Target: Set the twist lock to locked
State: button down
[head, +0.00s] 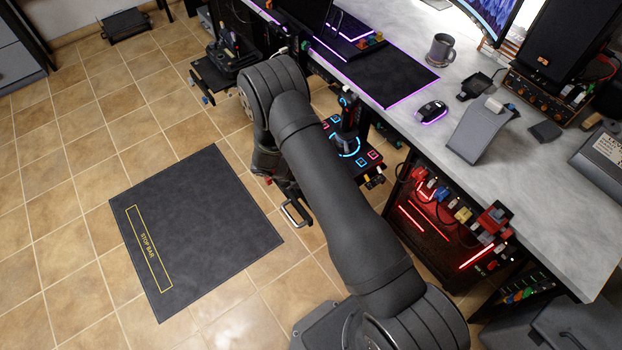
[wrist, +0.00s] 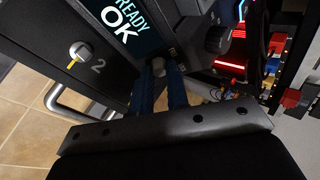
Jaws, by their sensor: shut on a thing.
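My gripper (wrist: 164,88) shows in the wrist view as two blue fingers pointing away from me. It is shut on a small grey knob (wrist: 157,66), apparently the twist lock, beside the lower edge of a dark panel. The fingers cover much of this knob, and I cannot read whether it is at locked. In the head view my own arm hides the gripper and the knob.
In the wrist view, a round latch (wrist: 82,50) with a yellow mark sits beside the numeral 2, near a metal handle (wrist: 75,105). A screen (wrist: 122,28) reads "READY OK". A dark dial (wrist: 215,38) and coloured plugs (wrist: 290,98) are close on the right.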

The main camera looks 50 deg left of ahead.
jog(key=shift+d, duration=1.35)
jog(key=c, duration=1.4)
grip_release()
jog(key=v, duration=1.7)
jog(key=shift+s+a+r, duration=0.1)
jog(key=shift+s+a, duration=0.05)
jog(key=shift+s, duration=0.05)
